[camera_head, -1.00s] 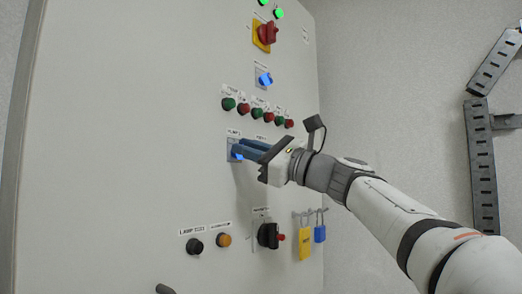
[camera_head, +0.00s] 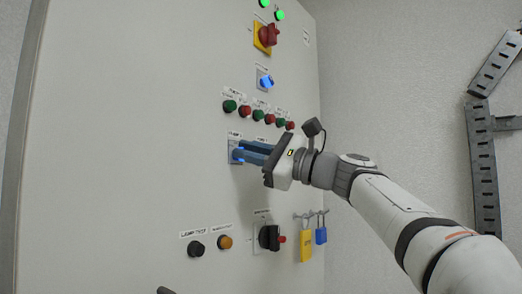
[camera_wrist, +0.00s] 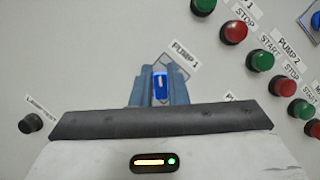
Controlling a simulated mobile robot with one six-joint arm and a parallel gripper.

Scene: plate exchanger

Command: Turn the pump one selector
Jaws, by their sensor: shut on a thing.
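The pump one selector is a blue knob on a square plate. In the wrist view the knob (camera_wrist: 160,85) shows between my two blue fingers, under the label PUMP 1 (camera_wrist: 185,54). In the head view the knob (camera_head: 237,155) is mostly hidden by the fingers at the panel's middle right. My gripper (camera_head: 243,152) is shut on the knob, with its fingers reaching the panel from the right. In the wrist view the gripper (camera_wrist: 160,92) looks rolled relative to the tilted label and plate.
A row of green and red buttons (camera_head: 258,113) sits just above my gripper. Another blue selector (camera_head: 265,81) and a red-yellow switch (camera_head: 266,37) are higher. Below are a black button (camera_head: 196,248), an amber one (camera_head: 225,242), a black rotary handle (camera_head: 268,237) and padlocks (camera_head: 306,243).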

